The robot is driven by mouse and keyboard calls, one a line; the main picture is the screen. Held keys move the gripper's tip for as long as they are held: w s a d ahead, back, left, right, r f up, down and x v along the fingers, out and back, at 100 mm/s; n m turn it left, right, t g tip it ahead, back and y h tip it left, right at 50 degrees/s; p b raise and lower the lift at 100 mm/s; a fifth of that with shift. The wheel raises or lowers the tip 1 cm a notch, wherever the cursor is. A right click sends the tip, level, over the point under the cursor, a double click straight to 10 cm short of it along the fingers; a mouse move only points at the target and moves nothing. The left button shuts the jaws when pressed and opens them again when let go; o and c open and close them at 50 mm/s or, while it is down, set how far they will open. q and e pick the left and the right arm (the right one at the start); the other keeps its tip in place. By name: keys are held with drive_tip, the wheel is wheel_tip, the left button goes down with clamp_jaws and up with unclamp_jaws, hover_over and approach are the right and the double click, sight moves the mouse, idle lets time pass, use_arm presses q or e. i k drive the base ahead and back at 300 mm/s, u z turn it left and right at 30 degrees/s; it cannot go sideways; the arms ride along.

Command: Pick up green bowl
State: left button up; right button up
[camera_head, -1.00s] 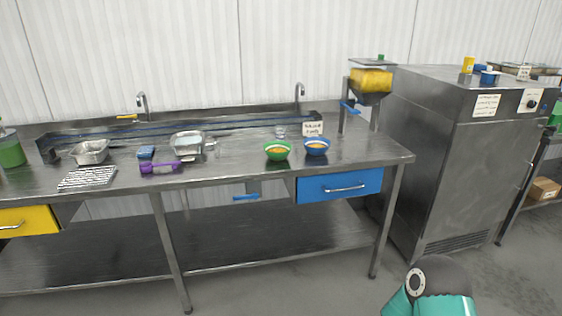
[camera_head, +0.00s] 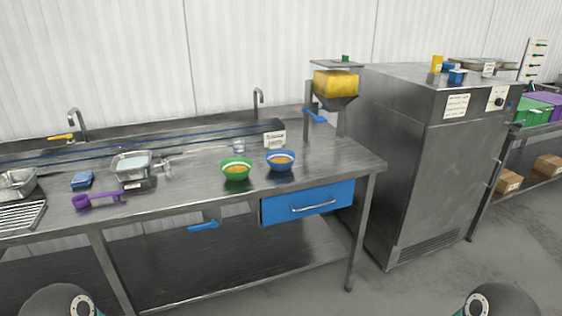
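The green bowl (camera_head: 236,175) stands upright on the steel table (camera_head: 200,193), near its front edge, with yellow-orange grains inside. A blue bowl (camera_head: 281,166) with similar contents stands just to its right. Neither gripper shows in the head view. Only dark rounded parts of my arms show at the bottom left and bottom right edges, well short of the table and the green bowl.
A dispenser with yellow contents (camera_head: 335,84) stands behind and right of the bowls. A purple scoop (camera_head: 97,199) and a metal scale (camera_head: 132,164) lie to the left. A blue drawer (camera_head: 307,203) is under the bowls. A steel cabinet (camera_head: 425,165) stands right.

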sight(237, 169)
drive_tip(key=z, duration=0.05)
drive_tip(key=i, duration=0.9)
drive_tip(key=u, duration=0.55)
drive_tip(key=i, duration=0.6)
drive_tip(key=u, duration=0.5)
drive_tip(key=k, duration=0.9)
drive_tip(key=u, duration=0.2)
drive_tip(key=i, duration=1)
drive_tip(key=z, duration=0.05)
